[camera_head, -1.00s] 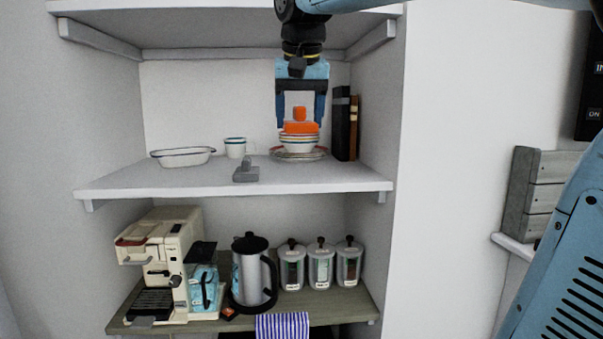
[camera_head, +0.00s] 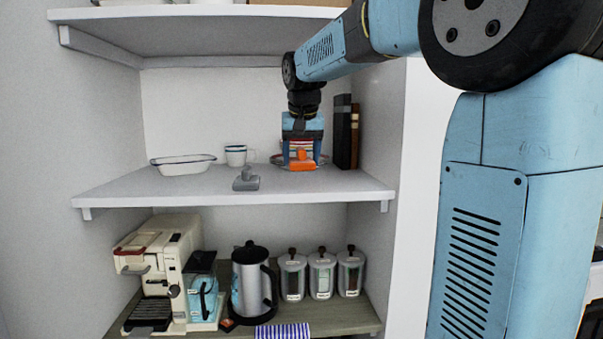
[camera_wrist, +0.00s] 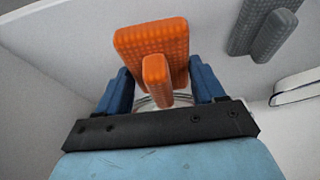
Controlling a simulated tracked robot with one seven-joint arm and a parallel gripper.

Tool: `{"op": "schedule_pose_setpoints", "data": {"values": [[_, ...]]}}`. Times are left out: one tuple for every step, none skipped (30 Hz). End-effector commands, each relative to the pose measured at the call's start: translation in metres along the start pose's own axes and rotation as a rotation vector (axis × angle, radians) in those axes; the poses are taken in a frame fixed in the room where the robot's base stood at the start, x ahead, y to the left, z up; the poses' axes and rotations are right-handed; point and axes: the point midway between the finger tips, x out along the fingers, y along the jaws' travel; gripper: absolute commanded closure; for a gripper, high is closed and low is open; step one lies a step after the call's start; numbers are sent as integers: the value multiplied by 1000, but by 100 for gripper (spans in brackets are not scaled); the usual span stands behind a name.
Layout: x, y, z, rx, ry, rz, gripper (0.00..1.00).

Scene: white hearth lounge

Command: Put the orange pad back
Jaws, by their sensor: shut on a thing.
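The orange pad (camera_head: 302,165), a ribbed block with a raised handle, is at my gripper (camera_head: 303,160) on the middle shelf. It stands in front of the stacked bowls and plates, low over the shelf; I cannot tell whether it touches the shelf. In the wrist view the orange pad (camera_wrist: 150,40) has its handle between the two blue fingers of my gripper (camera_wrist: 160,88), which is shut on it. A grey pad of similar shape (camera_head: 246,180) lies on the shelf to the left; it also shows in the wrist view (camera_wrist: 265,28).
The stacked plates (camera_head: 281,159) are partly hidden behind my gripper. Dark and brown books (camera_head: 343,131) stand to the right. A mug (camera_head: 236,155) and an oval dish (camera_head: 183,165) stand to the left. The shelf (camera_head: 330,187) is clear along its front.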

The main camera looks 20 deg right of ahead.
Motion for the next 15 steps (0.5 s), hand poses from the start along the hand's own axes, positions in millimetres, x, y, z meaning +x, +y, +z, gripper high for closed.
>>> {"op": "schedule_pose_setpoints", "data": {"values": [[5, 0, -2, 0, 0, 0, 60], [7, 1, -2, 0, 0, 0, 60], [9, 1, -3, 0, 0, 0, 60], [10, 1, -3, 0, 0, 0, 60], [11, 1, -4, 0, 0, 0, 60], [13, 1, -4, 1, 0, 0, 60], [14, 1, -4, 1, -1, 0, 60], [17, 2, -5, 1, -1, 0, 60], [21, 2, -6, 1, -1, 0, 60], [24, 2, -7, 1, -1, 0, 60], [28, 2, -5, 1, -1, 0, 60], [33, 2, -2, 0, -2, 0, 60], [37, 2, 0, 0, -2, 0, 60], [41, 2, 1, 0, -2, 0, 60], [45, 2, 3, 0, -1, 0, 60]]}}
